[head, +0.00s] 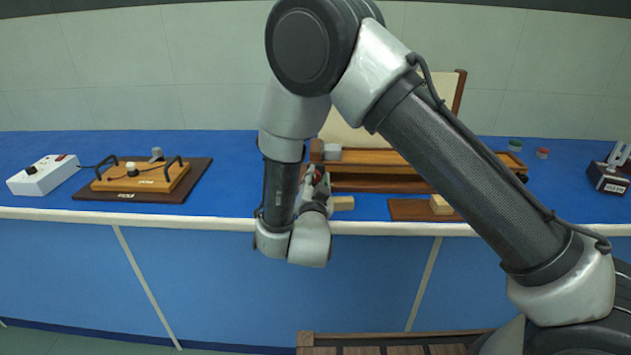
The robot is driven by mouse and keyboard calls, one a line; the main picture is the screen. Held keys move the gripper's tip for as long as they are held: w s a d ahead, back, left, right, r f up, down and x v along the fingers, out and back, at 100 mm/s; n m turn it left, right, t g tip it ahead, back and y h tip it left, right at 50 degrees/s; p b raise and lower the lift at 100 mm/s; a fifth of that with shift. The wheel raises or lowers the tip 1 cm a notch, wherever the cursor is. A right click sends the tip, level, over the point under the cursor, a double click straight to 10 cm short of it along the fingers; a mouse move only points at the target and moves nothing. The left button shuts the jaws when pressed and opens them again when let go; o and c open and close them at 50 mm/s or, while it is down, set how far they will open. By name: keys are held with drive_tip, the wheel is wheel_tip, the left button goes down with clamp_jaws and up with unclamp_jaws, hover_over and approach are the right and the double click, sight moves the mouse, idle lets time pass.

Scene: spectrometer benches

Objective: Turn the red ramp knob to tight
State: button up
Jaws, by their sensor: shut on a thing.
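My gripper (316,184) is at the near left end of a wooden ramp unit (385,184) on the blue bench, seen mostly from behind my wrist. A small patch of red, the red ramp knob (318,175), shows at the fingertips. The gripper is shut on it. The fingers and wrist hide most of the knob, so its turn angle and any marks cannot be read.
A wooden board with black handles (150,178) lies on a dark mat at left, beside a white switch box (43,175). A brown mat with a wooden block (441,204) lies right of the gripper. Green (515,145) and red (542,153) small pieces stand at the back right.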

drive_tip(key=o, duration=1)
drive_tip(key=s, duration=1.2)
drive_tip(key=shift+a, duration=0.2)
